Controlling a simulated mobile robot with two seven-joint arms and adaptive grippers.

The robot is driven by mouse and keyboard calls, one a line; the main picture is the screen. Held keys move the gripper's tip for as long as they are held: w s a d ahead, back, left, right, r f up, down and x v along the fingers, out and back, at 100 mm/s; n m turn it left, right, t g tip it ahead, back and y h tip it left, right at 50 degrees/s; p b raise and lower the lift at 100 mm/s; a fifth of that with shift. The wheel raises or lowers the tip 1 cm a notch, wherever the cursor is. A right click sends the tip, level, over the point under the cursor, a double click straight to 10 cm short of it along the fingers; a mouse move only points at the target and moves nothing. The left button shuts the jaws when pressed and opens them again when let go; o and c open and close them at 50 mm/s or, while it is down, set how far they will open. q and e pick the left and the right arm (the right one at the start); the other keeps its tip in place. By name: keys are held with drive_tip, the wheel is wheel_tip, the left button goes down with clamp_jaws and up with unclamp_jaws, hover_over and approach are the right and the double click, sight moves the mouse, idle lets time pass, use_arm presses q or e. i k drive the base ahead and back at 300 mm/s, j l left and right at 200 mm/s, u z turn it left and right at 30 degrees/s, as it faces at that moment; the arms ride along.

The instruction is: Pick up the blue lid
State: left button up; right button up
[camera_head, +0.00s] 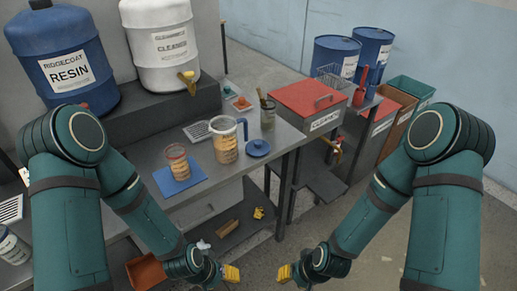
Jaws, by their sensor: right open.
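The blue lid (258,148) lies flat on the grey bench top, near its front right edge, with a small knob on top. It is beside a clear pitcher (226,143) with a blue handle. My left gripper (232,274) and right gripper (285,273), both with yellow fingertips, are low at the bottom of the view, in front of the bench and well apart from the lid. My right gripper is open and empty. The left gripper's fingers are too small to tell whether they are open.
A labelled cup (177,164) stands on a blue mat (198,184) left of the pitcher. A jar with brushes (267,117) stands behind the lid. A red-lidded bin (309,97) is to the right. Blue and white drums stand at the back left. A lower shelf (230,232) holds small items.

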sight(256, 147)
drive_tip(key=i+l+u, duration=0.1)
drive_tip(key=l, duration=0.25)
drive_tip(key=i+l+u, duration=0.25)
drive_tip(key=i+l, duration=0.15)
drive_tip(key=l, duration=0.3)
